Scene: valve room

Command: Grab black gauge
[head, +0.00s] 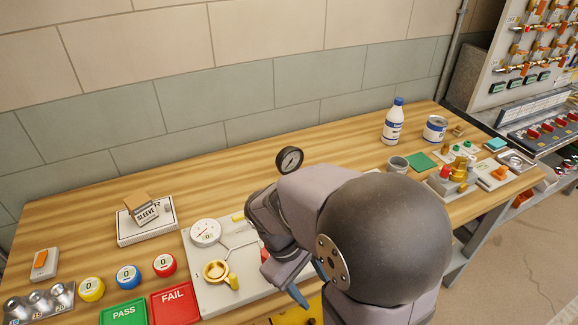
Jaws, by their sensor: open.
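The black gauge (290,160) has a black rim and a pale dial. My gripper (291,291) is low in front of the arm, near the bench's front edge. Only part of it shows, with one dark blue-grey finger visible. It is open and apart from the black gauge. Whether anything lies between the fingers is hidden.
A test plate (232,302) with a white gauge (205,232) and brass fitting lies left of my gripper. Green PASS (123,313) and red FAIL (174,304) pads sit front left. A bottle (393,122) and can (434,129) stand back right.

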